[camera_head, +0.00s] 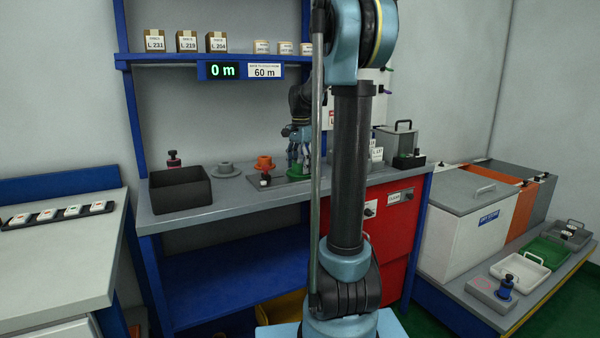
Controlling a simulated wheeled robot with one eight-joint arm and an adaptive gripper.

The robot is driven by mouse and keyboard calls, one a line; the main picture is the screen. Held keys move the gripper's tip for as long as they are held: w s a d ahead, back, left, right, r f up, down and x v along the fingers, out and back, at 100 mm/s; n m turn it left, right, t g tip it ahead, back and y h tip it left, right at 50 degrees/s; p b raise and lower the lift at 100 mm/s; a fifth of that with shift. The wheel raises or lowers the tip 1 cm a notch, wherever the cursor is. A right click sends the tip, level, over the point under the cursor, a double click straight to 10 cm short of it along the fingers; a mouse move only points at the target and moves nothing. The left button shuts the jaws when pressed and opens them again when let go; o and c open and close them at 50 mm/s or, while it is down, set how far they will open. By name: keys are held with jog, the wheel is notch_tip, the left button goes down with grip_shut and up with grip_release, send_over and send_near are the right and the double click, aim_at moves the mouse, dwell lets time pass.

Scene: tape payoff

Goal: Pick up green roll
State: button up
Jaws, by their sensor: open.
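The green roll (295,171) sits on the grey workbench, just left of my upright arm column. It is small in view and partly covered by my gripper. My gripper (299,160) points down directly over the green roll, with its fingers open and spread close to it. I cannot tell whether the fingers touch the roll. An orange roll (264,163) stands on a plate to the left of the green one.
A black open bin (180,192) stands at the bench's left end. A shelf (150,58) with labelled boxes and a display reading 0 m hangs above. A grey metal box (398,140) stands at the right. Lidded bins and trays stand far right.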

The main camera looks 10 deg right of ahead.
jog(key=c, duration=1.4)
jog(key=shift+o, duration=0.2)
jog(key=shift+r, duration=0.1)
notch_tip(320, 180, up, 17)
dwell(0.7)
dwell(0.4)
